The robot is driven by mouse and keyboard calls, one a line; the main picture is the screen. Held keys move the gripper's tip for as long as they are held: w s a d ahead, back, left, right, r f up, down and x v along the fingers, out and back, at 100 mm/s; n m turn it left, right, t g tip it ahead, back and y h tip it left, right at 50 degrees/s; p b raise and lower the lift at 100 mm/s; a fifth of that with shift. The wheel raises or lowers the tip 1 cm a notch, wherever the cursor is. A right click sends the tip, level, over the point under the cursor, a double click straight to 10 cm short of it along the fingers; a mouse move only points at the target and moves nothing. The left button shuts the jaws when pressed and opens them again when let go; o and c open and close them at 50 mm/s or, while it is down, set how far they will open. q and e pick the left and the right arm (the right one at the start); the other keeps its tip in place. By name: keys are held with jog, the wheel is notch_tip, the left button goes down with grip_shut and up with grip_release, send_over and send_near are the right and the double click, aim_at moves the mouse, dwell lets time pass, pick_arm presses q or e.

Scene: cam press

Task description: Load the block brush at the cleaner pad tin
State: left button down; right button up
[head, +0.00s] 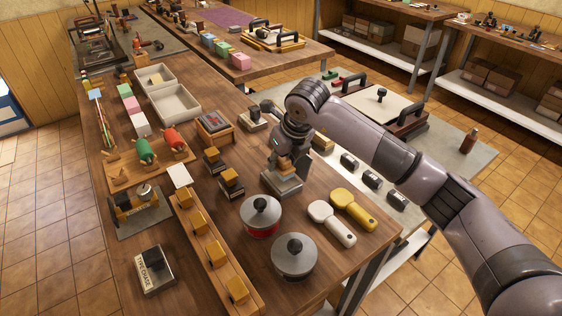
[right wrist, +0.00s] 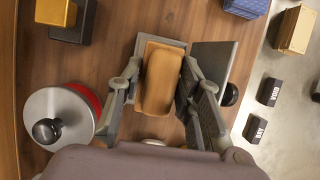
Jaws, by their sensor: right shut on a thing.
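My right gripper (head: 291,165) is shut on a tan wooden block (right wrist: 158,80), which looks like the block brush. In the right wrist view the block lies between the two fingers of the gripper (right wrist: 157,95). A grey, low, square-cornered tin (head: 283,184), which appears to be the cleaner pad tin, is directly below the gripper. It also shows beside and behind the block in the right wrist view (right wrist: 215,62), with a black knob at its side. I cannot tell whether the block touches the tin; its underside is hidden. My left gripper is not in view.
A red round tin (head: 260,216) and a grey lidded tin (head: 294,258) stand in front. White (head: 331,223) and yellow (head: 352,208) paddle-like tools lie to the right. Yellow-topped black blocks (head: 230,184) stand left.

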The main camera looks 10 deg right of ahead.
jog(key=shift+r+p, duration=1)
jog(key=shift+r, duration=1.4)
